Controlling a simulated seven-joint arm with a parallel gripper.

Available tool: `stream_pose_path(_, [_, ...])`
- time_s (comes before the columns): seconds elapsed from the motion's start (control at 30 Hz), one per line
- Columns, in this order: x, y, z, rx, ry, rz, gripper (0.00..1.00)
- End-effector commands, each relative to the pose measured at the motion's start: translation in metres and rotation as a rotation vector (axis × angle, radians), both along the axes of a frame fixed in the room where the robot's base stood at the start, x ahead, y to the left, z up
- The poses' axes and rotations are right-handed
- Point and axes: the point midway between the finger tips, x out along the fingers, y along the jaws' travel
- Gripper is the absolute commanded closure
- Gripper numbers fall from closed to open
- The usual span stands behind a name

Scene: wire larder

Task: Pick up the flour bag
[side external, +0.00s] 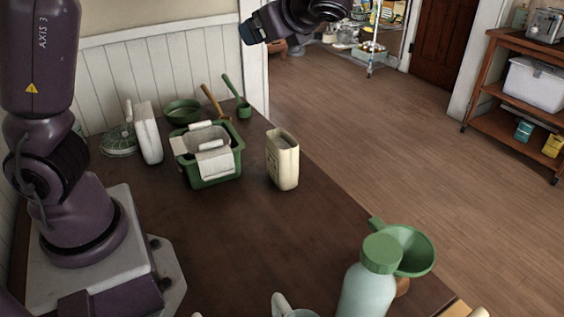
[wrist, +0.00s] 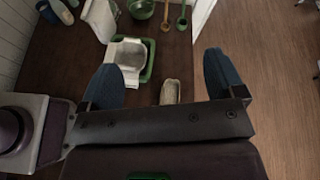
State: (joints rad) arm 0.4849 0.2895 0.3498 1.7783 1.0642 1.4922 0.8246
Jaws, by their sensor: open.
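A cream, upright, box-shaped pack with some print on its side, which I take to be the flour bag (side external: 284,165), stands on the dark wooden table near its far right edge. In the wrist view the flour bag (wrist: 170,92) shows between my fingers, lower part hidden by the gripper body. My gripper (wrist: 164,78) is open and empty, its two blue fingers wide apart. In the side view my gripper (side external: 250,32) is at the top, well above the table and apart from the bag; only one blue finger shows clearly there.
A green basket (side external: 213,180) with a white cloth stands left of the bag. Behind are a green bowl (side external: 183,110), utensils (side external: 215,100) and a white container (side external: 148,135). A green-capped bottle (side external: 366,290) and funnel (side external: 415,250) stand in front. The table middle is clear.

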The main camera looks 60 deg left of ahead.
Motion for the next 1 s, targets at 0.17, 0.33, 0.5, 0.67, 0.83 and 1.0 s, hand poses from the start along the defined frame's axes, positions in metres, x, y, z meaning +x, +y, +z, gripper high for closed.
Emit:
stream_pose_path(0.17, [0.041,-0.023,0.005,0.299,0.196,-0.107,0.12])
stream_pose_path(0.33, [0.052,-0.031,-0.054,0.403,0.270,-0.134,0.12])
stream_pose_path(0.5, [0.051,-0.030,-0.142,0.400,0.266,-0.134,0.12])
stream_pose_path(0.67, [0.051,-0.030,-0.228,0.395,0.261,-0.133,0.12])
stream_pose_path(0.83, [0.051,-0.030,-0.290,0.393,0.253,-0.132,0.12])
stream_pose_path(1.0, [0.051,-0.029,-0.312,0.391,0.248,-0.130,0.12])
